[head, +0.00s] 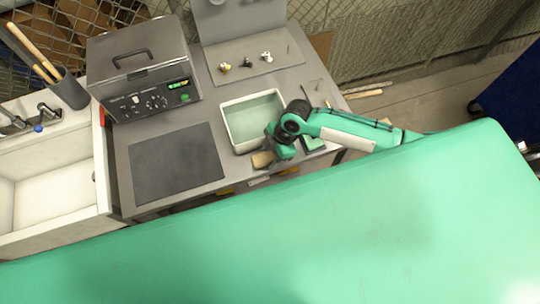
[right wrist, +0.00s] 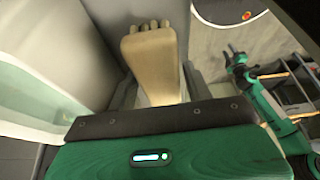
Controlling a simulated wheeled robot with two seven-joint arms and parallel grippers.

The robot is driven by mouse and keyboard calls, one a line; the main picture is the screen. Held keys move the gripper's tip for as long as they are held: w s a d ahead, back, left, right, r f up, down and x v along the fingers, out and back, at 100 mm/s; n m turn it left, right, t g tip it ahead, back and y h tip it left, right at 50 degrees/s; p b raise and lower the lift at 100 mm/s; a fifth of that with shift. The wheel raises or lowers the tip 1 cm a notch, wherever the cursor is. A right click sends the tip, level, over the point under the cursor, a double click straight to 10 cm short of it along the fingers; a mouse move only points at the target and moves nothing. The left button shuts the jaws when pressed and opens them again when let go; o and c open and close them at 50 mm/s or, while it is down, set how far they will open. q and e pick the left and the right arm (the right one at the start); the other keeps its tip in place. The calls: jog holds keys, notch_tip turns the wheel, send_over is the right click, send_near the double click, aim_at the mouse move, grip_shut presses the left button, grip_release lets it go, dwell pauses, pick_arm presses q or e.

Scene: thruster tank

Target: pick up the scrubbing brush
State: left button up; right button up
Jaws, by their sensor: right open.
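The scrubbing brush (head: 262,159), a tan wooden block, lies near the front edge of the grey bench, just below the white tray. My right gripper (head: 273,149) is right above and beside it, pointing down. In the right wrist view the brush (right wrist: 152,55) shows as a pale wooden shape with small knobs at its far end. It lies between the two dark fingers of my right gripper (right wrist: 160,85), which are open. Whether a finger touches it I cannot tell. Part of the brush is hidden by the gripper in both views. My left gripper is not in view.
A white tray (head: 228,128) of pale green liquid stands beside the gripper. A green pad (head: 313,143) lies to its right. A dark mat (head: 175,163), a grey control box (head: 140,70) and a white sink (head: 50,195) are to the left. Small fittings (head: 246,63) sit behind.

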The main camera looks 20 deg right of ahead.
aim_at(270, 155)
jog(key=shift+f, duration=0.1)
jog(key=c, duration=0.8)
jog(key=shift+o, duration=0.2)
notch_tip(270, 155, up, 20)
jog(key=b, duration=0.4)
jog(key=shift+r, duration=0.25)
